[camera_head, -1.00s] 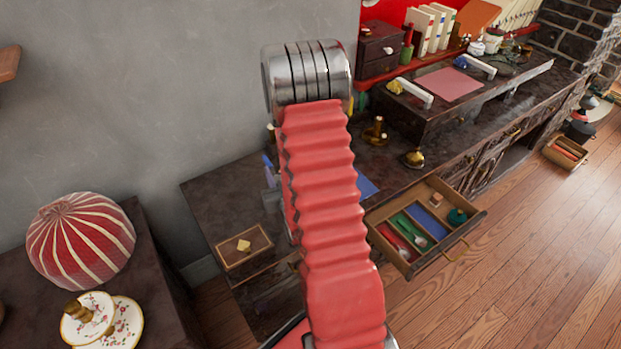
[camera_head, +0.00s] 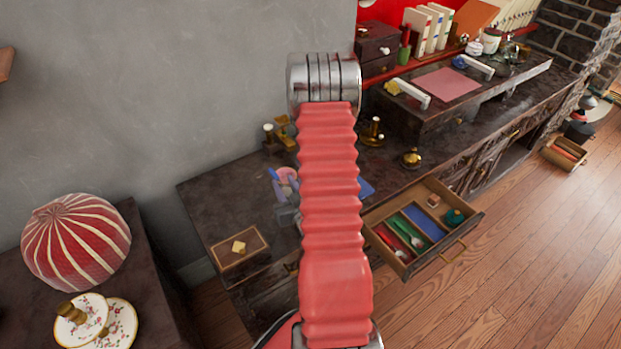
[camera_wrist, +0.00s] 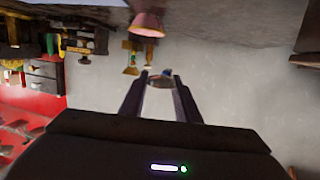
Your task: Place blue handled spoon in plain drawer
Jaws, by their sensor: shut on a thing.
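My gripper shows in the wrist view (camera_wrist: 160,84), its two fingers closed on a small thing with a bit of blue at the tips. It looks like the blue handled spoon (camera_wrist: 161,79), seen nearly end-on, so its full shape is unclear. An open wooden drawer (camera_head: 458,244) sticks out from the counter right of my arm. It has red, green and blue lined compartments and a bare wood part; spoons lie in the red and green ones.
A pink cup (camera_head: 287,178) stands on the dark counter (camera_head: 215,205) just left of my arm. Brass pieces (camera_head: 372,132) stand behind. A striped dome (camera_head: 76,243) is far left.

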